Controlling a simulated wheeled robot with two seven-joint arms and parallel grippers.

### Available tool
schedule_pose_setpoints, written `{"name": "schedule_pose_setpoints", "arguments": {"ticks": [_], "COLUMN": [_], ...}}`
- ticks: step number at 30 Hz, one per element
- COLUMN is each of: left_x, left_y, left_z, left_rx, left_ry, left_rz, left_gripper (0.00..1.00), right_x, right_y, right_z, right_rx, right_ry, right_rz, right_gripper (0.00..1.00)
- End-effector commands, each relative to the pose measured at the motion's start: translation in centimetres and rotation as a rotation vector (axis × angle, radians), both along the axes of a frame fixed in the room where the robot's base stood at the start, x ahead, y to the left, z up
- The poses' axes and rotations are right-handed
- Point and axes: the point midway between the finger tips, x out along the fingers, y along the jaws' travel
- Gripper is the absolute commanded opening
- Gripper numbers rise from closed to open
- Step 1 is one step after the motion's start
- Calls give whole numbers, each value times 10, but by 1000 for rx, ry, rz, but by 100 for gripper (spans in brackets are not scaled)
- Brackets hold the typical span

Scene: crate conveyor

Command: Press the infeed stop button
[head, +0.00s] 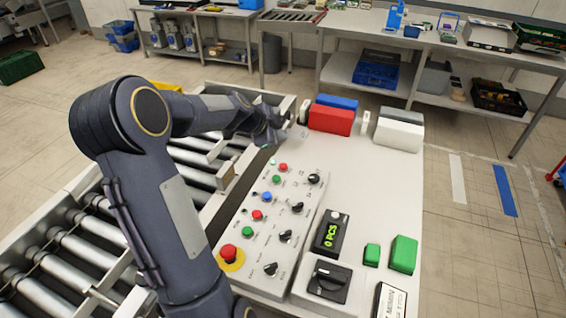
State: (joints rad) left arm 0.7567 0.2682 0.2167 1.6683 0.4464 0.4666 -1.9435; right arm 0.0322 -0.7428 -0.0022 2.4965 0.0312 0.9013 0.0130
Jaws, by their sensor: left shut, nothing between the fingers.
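A sloped grey control panel (290,225) stands in the middle of the head view. It carries a red button (283,167) at the far end and another red button (257,215) nearer. Green buttons (276,179) (248,226) and a blue button (266,196) sit among them. A large red mushroom button (229,252) with a yellow ring is at the near end. The labels are too small to read, so I cannot tell which is the infeed stop. My left gripper (284,136) is shut and empty, beyond the panel's far end. My right gripper is out of view.
Black rotary knobs (298,207) line the panel's right side. A counter display (330,232), green blocks (403,254), a red box (331,119) and white boxes (399,134) stand on the white bench (363,195). A roller conveyor (75,251) runs along the left, under my left arm.

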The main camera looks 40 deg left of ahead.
Motion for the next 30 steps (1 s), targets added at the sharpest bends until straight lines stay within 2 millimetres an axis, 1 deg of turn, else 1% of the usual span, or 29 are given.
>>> {"name": "schedule_pose_setpoints", "arguments": {"ticks": [6,11,17,23,25,27,30], "left_x": [0,0,-1,-1,0,0,0], "left_y": [-1,-1,-1,-1,-1,-1,-1], "left_z": [-2,-10,-33,-63,-75,-81,-87], "left_rx": [0,-3,-3,-4,-2,-1,0], "left_ry": [1,2,3,3,0,0,1], "left_rz": [-1,-1,-1,0,0,-1,-1], "left_gripper": [0,0,0,0,0,0,0], "right_x": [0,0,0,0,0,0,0], "right_y": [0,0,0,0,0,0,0], "right_z": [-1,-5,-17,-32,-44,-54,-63], "right_rx": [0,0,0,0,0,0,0], "right_ry": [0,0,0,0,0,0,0], "right_rz": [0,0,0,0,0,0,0], "right_gripper": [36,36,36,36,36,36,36]}}
